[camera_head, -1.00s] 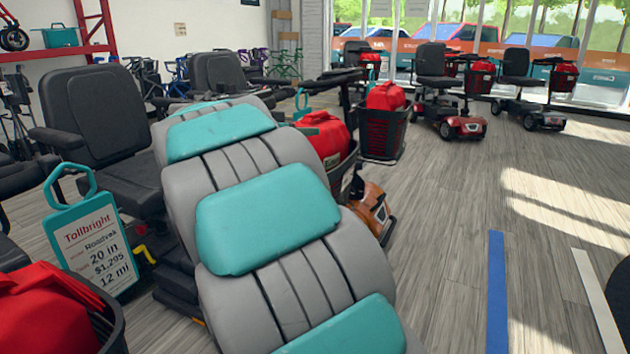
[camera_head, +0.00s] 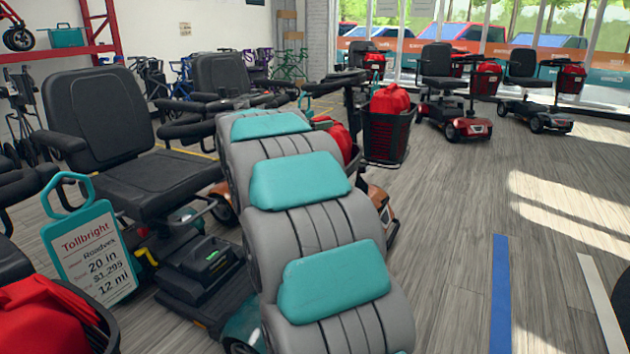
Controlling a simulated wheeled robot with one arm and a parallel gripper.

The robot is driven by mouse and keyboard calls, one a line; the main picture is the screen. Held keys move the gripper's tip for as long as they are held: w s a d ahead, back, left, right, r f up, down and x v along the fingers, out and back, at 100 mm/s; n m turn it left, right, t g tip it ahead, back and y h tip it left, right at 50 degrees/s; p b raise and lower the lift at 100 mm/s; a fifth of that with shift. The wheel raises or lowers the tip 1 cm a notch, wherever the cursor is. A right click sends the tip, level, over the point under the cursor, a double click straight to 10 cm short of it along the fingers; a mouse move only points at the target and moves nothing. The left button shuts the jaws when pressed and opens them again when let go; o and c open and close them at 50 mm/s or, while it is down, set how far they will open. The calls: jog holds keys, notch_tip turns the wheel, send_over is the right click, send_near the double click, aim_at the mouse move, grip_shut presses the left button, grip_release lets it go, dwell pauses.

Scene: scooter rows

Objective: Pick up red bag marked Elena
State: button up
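Several red bags sit in black scooter baskets. One red bag (camera_head: 38,322) is in a basket at the lower left. Another red bag (camera_head: 340,136) is mostly hidden behind my grey and teal arm. A third red bag (camera_head: 390,99) is in a basket just beyond it. More red bags (camera_head: 487,67) (camera_head: 572,69) (camera_head: 375,59) are on the scooters at the back. I cannot read the name Elena on any bag. My arm crosses the middle of the view. My gripper does not show, so its place relative to the bags cannot be told.
A teal price sign (camera_head: 92,250) reading Tollbright stands at the left beside a black scooter seat (camera_head: 100,115). A red scooter (camera_head: 455,120) and a dark scooter (camera_head: 535,110) stand near the windows. Open wood floor with a blue stripe (camera_head: 501,290) lies on the right.

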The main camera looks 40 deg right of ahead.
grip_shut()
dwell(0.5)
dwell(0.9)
